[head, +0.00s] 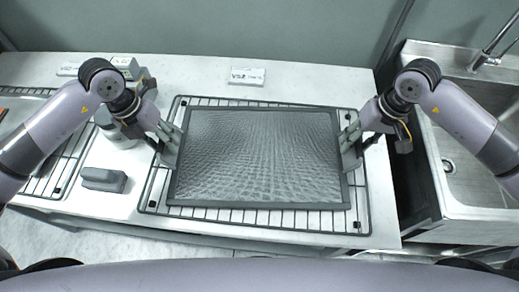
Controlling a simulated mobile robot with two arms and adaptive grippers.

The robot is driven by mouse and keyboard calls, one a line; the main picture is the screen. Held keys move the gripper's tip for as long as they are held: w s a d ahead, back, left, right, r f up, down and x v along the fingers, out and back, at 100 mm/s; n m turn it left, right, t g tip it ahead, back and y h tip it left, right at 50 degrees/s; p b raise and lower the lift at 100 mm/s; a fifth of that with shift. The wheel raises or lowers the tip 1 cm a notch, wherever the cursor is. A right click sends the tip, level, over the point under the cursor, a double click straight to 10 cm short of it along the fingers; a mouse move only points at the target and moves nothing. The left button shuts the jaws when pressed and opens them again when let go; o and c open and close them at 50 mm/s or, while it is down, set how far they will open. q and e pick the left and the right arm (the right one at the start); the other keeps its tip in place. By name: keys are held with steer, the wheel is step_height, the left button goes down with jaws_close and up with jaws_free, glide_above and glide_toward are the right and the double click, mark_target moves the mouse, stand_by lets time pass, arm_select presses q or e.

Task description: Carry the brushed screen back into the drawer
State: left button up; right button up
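The screen (260,155) is a grey mesh panel in a dark rectangular frame. It lies over a dark wire rack (155,195) on the white counter, in the middle of the head view. My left gripper (172,150) is at the screen's left edge, its fingers at the frame. My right gripper (351,150) is at the right edge in the same way. I cannot tell whether either gripper is closed on the frame, or whether the screen touches the rack. No drawer can be made out in view.
A grey brush-like block (104,179) and a round container (118,128) stand left of the rack. Another rack (62,165) is further left. A white label (247,76) stands behind the screen. A metal sink (465,185) is at right, past a dark gap.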

arm_select(q)
jaws_close()
arm_select(e)
jaws_close()
arm_select(q)
steer(key=shift+r, duration=0.1)
arm_select(e)
steer(key=shift+r, duration=0.1)
stand_by(0.4)
